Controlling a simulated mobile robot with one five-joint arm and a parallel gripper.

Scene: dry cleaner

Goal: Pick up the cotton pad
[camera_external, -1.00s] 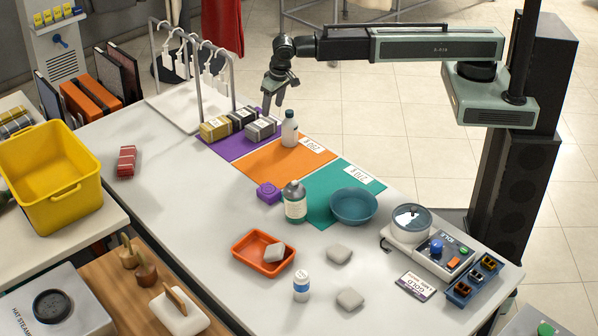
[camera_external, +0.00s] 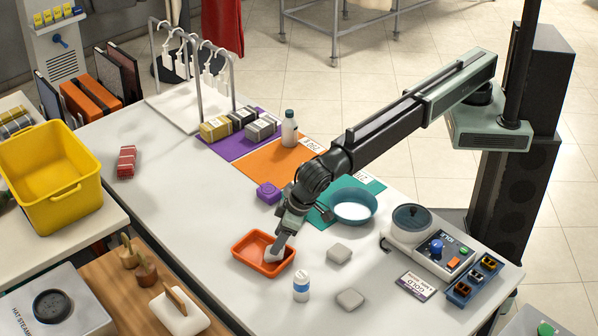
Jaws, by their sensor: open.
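An orange-red tray (camera_external: 243,244) sits on the white counter. A pale grey pad (camera_external: 271,257) lies in it, partly hidden by my gripper (camera_external: 279,246), whose fingers point down into the tray at the pad. The jaws are open; contact with the pad cannot be made out. Two similar grey pads, an upper one (camera_external: 340,252) and a lower one (camera_external: 350,299), lie on the counter to the right of the tray.
A small white bottle (camera_external: 301,286) stands just below the tray. A teal bowl (camera_external: 355,205) and a purple block (camera_external: 268,193) are nearby. A device (camera_external: 410,222) with a round lid stands at the right.

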